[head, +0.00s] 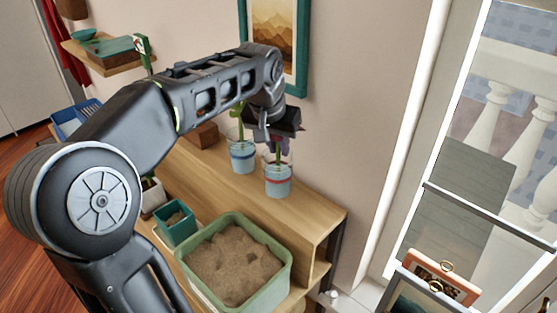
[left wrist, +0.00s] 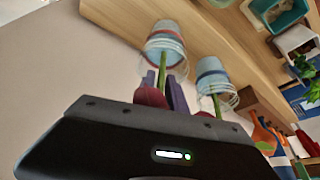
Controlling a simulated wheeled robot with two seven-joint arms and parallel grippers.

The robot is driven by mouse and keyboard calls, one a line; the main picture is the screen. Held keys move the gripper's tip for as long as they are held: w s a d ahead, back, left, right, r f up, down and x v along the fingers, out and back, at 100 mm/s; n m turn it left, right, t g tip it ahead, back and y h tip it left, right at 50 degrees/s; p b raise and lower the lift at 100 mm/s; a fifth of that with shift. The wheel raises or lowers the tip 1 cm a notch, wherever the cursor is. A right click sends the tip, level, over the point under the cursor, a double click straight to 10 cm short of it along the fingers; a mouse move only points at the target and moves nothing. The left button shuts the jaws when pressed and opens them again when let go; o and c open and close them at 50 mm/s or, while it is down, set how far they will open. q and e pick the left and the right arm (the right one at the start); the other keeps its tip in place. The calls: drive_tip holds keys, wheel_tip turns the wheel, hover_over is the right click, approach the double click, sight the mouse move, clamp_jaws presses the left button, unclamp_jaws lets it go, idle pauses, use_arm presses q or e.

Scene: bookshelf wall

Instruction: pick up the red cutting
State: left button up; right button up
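The red cutting stands in a glass with a red band (head: 278,181). Its green stem (left wrist: 163,68) rises from the glass, which also shows in the left wrist view (left wrist: 165,45), and its dark red leaves (left wrist: 151,97) are close to my gripper. My left gripper (head: 277,143) is above this glass. Its two purple-grey fingers (left wrist: 164,86) are apart, one on each side of the stem. I cannot tell whether they touch it. The gripper hides much of the cutting in the head view. My right gripper is not in view.
A second glass with a blue band (head: 243,157) holds a green cutting (head: 237,124) close by on the left. The wall is just behind.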

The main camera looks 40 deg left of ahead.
use_arm(q)
drive_tip(key=shift+c, duration=0.4)
clamp_jaws()
drive_tip(key=shift+r, duration=0.15)
